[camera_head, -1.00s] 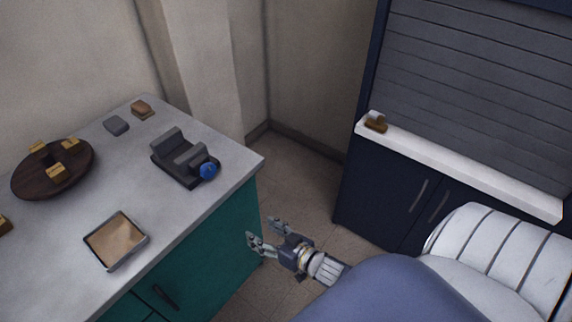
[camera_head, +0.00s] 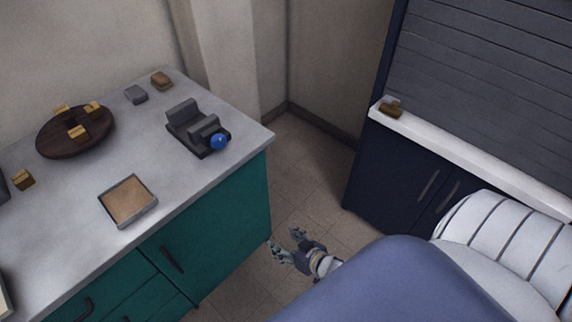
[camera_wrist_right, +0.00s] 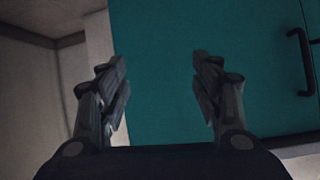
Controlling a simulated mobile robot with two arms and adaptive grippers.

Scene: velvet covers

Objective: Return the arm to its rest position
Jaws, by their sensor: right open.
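My right gripper (camera_head: 284,243) is open and empty in the head view. It hangs low over the floor, below counter height, beside the teal cabinet (camera_head: 222,225). In the right wrist view its two fingers (camera_wrist_right: 160,85) stand wide apart with nothing between them, and the teal cabinet front (camera_wrist_right: 220,60) fills the view behind them. My right arm comes in from the lower right. My left gripper does not show.
The grey counter (camera_head: 190,185) bears a shallow square tray (camera_head: 129,201), a dark holder with a blue knob (camera_head: 219,141), a round wooden board (camera_head: 72,132) and several small blocks. A dark cabinet with a white ledge (camera_head: 470,155) stands at right. Floor between is clear.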

